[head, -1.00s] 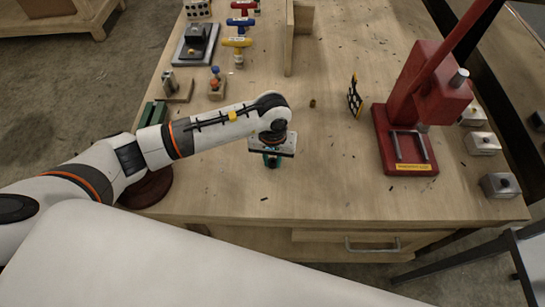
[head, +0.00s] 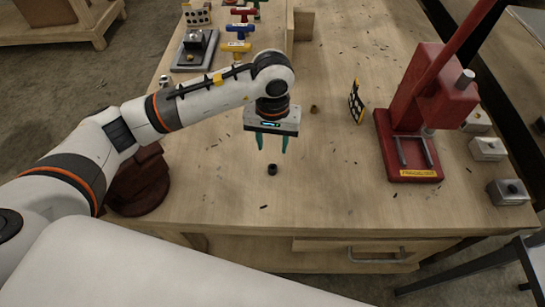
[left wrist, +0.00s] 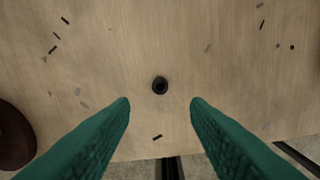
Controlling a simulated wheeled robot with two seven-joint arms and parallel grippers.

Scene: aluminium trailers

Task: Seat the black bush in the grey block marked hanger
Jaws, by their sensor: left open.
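The black bush (head: 272,169) stands on the bare wooden bench top below my left gripper, apart from it. In the left wrist view the bush (left wrist: 160,86) is a small dark ring just beyond the fingertips. My left gripper (head: 271,146) is open and empty, with its green fingers pointing down. Several grey blocks stand along the bench's right side: a far one (head: 477,122), a middle one (head: 487,149) and a near one (head: 508,193). I cannot read their markings, so I cannot tell which is marked hanger. My right gripper is out of view.
A red press (head: 410,170) stands between the bush and the grey blocks. A small brass-coloured piece (head: 314,109) and an upright black-and-yellow card (head: 355,98) are farther back. T-handled tools (head: 237,47) lie at the back left. The front middle of the bench (head: 330,200) is mostly clear.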

